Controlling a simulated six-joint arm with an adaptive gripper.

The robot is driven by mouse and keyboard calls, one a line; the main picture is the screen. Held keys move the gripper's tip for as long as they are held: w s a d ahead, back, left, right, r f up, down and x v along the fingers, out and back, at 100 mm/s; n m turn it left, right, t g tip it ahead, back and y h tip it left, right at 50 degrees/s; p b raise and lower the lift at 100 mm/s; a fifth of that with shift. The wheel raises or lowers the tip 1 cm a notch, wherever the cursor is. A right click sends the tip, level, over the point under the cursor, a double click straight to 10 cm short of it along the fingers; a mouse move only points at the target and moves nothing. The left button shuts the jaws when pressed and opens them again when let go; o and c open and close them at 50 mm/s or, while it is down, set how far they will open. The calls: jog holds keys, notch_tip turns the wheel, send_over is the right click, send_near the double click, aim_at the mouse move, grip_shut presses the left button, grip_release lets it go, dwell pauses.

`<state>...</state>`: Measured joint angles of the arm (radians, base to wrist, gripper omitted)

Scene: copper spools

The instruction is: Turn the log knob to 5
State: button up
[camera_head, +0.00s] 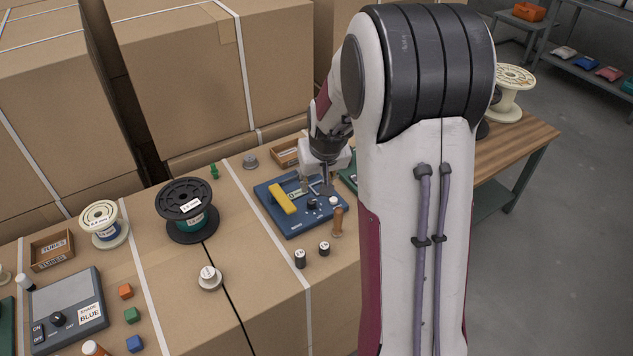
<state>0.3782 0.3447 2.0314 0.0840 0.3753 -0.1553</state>
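A blue panel (272,206) lies on the cardboard-box surface, with a yellow bar (282,200) on its left part. A small black knob (312,205) sits on its front right part, and a pale round knob (333,201) is near its right edge. The lettering is too small to read, so I cannot tell which knob is marked log or where it points. My gripper (315,186) reaches down over the panel's back right part, behind the black knob. Its two fingers look spread, with nothing seen between them. Contact with the panel cannot be judged.
A wooden-handled tool (337,222) stands at the panel's right corner; two small black-sided pieces (300,259) are in front. A black spool (184,206), a cream spool (102,226) and a grey device (70,305) with a black knob stand left. Large boxes (210,80) wall the back.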

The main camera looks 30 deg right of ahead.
jog(key=shift+f, duration=0.1)
jog(key=shift+c, duration=1.3)
jog(key=n+g, duration=0.1)
jog(key=n, duration=0.2)
send_over(309, 201)
jog(key=f, duration=0.4)
jog(key=shift+s, duration=0.25)
jog(key=shift+w+f+n, duration=0.2)
jog(key=shift+w+n, duration=0.05)
jog(key=shift+n, duration=0.35)
jog(key=shift+w+d+f+n+g+y, duration=0.1)
jog(key=shift+w+n+g+y, duration=0.15)
jog(key=shift+n, duration=0.35)
jog(key=shift+w+d+f+n+g+y, duration=0.15)
jog(key=shift+n+g, duration=0.2)
jog(key=shift+n, duration=0.25)
jog(key=n, duration=0.1)
jog(key=r+n, duration=0.1)
jog(key=n, duration=0.1)
jog(key=n+g, duration=0.1)
jog(key=shift+d+r, duration=0.1)
jog(key=shift+r, duration=0.15)
jog(key=shift+s+r+n+g, duration=0.15)
jog(key=shift+s+n+g, duration=0.4)
jog(key=shift+n, duration=0.65)
